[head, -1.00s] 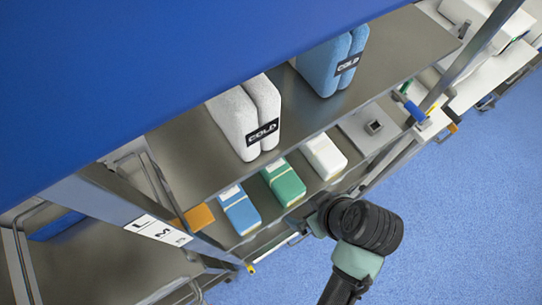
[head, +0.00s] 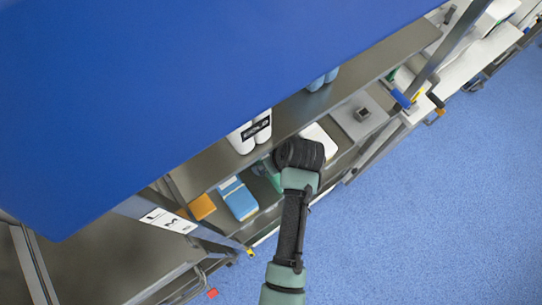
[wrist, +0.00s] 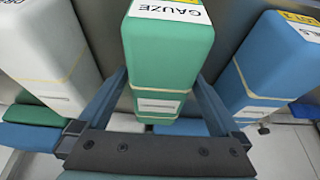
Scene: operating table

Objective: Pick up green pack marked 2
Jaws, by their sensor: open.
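The green pack (wrist: 165,50) stands in the middle of the wrist view. Its top label reads GAUZE; a mark 2 is not readable. My gripper (wrist: 161,76) is open, with one finger along each side of the green pack; whether they touch it I cannot tell. In the head view only a sliver of the green pack (head: 268,173) shows beside my wrist, and the fingers are hidden.
A white pack (wrist: 45,50) is close on the left and a blue pack (wrist: 270,65) on the right in the wrist view. In the head view, a shelf with a white COLD bundle (head: 243,138) sits above. Blue floor is clear at right.

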